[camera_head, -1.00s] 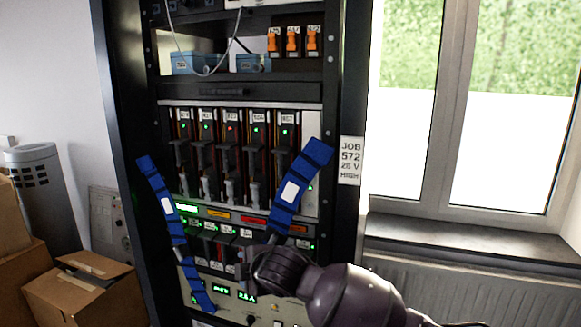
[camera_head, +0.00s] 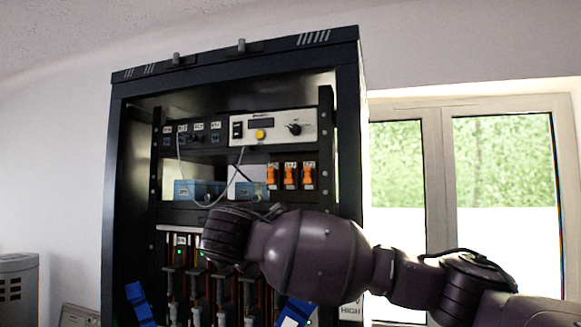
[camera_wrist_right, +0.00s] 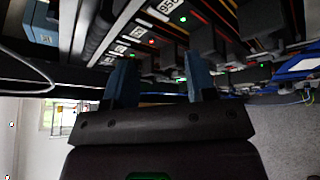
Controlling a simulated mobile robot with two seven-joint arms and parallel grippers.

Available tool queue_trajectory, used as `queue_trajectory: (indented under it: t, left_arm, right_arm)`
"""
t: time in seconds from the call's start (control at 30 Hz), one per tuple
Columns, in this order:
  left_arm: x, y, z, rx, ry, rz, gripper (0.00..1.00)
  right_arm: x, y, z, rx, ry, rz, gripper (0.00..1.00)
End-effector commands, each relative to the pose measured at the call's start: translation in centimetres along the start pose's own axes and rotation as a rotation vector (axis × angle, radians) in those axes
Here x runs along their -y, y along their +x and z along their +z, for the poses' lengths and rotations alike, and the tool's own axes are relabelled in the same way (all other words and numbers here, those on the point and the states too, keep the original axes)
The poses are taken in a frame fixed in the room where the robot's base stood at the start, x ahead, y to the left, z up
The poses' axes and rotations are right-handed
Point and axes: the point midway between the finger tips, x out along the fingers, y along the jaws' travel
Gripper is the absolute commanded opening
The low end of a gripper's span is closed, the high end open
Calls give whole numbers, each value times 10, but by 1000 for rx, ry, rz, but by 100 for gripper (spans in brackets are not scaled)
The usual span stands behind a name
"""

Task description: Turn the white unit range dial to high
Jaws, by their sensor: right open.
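The white unit (camera_head: 273,127) is mounted near the top of the black rack. It has a small dark display, a yellow button, a dark switch and a black round dial (camera_head: 295,128) on its right. The marks around the dial are too small to read. My right arm crosses from the right below the unit, with its wrist in front of the module row. In the right wrist view my right gripper (camera_wrist_right: 160,82) has its two blue fingers apart with nothing between them. Its fingers are hidden in the head view, and it is not touching the dial. My left gripper is not in view.
Below the unit are orange switches (camera_head: 290,176), blue boxes (camera_head: 199,190) and a loose grey cable (camera_head: 184,165). Blue straps (camera_head: 140,303) hang lower on the rack. Modules with small lights (camera_wrist_right: 182,18) are close to the right gripper. Space before the white unit is clear.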

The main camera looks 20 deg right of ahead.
Motion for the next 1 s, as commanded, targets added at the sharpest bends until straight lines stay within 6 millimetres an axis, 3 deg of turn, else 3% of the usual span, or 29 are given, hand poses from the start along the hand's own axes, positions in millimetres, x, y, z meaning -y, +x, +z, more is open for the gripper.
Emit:
queue_trajectory:
  t: [0.03,0.2,0.5,0.73,0.87,1.0]
  left_arm:
    - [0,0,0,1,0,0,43]
    - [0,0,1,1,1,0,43]
    - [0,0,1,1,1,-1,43]
    - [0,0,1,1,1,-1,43]
    - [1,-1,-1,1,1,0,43]
    - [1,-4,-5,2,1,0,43]
  right_arm:
    - [-14,-11,20,46,-25,1,51]
    - [-47,-46,83,191,-102,-27,51]
    - [-87,-122,180,408,-175,-103,51]
    - [-95,-149,210,471,-187,-138,51]
    - [-95,-145,215,474,-187,-142,51]
    - [-94,-130,223,473,-187,-143,51]
